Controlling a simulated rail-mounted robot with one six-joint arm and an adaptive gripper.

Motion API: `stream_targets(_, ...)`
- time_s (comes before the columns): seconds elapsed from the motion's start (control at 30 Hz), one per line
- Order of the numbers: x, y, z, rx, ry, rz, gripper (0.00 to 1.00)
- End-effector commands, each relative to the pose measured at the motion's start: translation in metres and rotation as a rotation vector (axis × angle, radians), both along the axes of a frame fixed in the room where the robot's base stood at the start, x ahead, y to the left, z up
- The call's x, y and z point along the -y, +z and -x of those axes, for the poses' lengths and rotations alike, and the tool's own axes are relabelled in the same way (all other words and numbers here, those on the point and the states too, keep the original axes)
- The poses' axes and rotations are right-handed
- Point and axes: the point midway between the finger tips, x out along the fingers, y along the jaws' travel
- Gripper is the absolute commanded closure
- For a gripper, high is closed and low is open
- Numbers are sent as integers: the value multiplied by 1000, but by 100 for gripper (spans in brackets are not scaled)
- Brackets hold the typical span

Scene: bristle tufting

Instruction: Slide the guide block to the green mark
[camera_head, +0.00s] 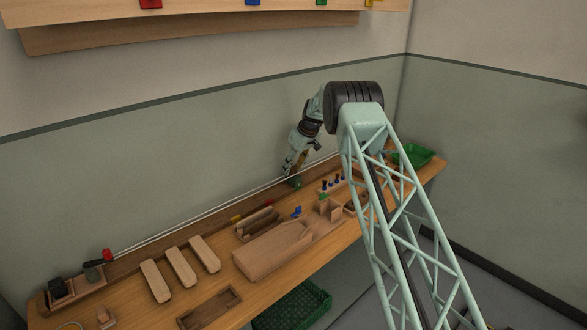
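My gripper (289,168) is at the back of the bench, near the wall, and points down. It is small in the view, and I cannot tell whether its fingers are open or shut. A small dark green block (295,182) is just below it, close to the thin rod along the back edge; it may be the guide block, and I cannot tell whether the gripper touches it. Small yellow (236,217) and red (252,212) pieces sit at the back edge to its left. I cannot make out a green mark for certain.
A wooden block (275,250), a grooved wooden holder (257,225) and several wooden brush backs (180,267) lie on the bench (130,300). Small blue pieces (297,212) and a wooden stand (330,208) are right of them. Green crates are below (292,308) and at the far end (415,155).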

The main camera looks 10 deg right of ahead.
Motion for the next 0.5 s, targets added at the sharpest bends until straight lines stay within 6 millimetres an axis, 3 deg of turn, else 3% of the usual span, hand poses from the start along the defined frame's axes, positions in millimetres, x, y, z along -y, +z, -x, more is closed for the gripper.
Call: stream_targets(0.5,5,24,8,0,0,0,61)
